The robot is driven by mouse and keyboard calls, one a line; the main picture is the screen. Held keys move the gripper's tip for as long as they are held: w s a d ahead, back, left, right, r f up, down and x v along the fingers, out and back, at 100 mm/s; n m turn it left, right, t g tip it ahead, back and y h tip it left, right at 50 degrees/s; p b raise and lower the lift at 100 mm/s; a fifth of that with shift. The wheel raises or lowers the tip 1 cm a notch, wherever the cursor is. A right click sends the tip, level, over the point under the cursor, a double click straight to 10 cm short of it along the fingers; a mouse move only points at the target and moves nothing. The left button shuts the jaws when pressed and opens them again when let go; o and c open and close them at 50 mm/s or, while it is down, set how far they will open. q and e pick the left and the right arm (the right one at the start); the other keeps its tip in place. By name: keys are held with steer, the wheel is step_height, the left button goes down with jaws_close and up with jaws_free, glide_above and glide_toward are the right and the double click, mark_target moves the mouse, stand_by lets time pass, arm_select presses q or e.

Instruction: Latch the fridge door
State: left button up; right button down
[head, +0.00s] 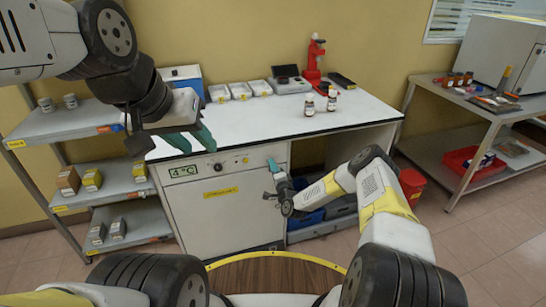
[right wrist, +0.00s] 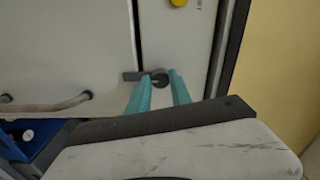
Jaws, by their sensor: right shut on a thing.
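The white fridge door (head: 222,214) sits under the left part of the counter and looks closed. It has a yellow label, and a panel with a "4°C" display (head: 183,171) runs above it. A dark latch (right wrist: 158,78) with a round knob and a short sideways arm shows in the right wrist view. My right gripper (head: 273,166) is at the upper right edge of the fridge. Its teal fingers (right wrist: 160,90) are shut on the latch knob. In the head view the fingers partly hide the latch. My left gripper (head: 191,140) hangs above the counter's front left edge, open and empty.
The white countertop (head: 255,118) holds small bottles (head: 331,100), white trays (head: 239,91) and a red device (head: 314,65) towards the back. Shelves (head: 105,190) stand at left. A steel table (head: 490,105) is at right, and a red bin (head: 411,184) stands beside the counter.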

steer(key=c, duration=1.2)
jaws_free()
steer(key=shift+o, duration=0.2)
steer(key=v, duration=0.8)
steer(key=shift+w, duration=0.1)
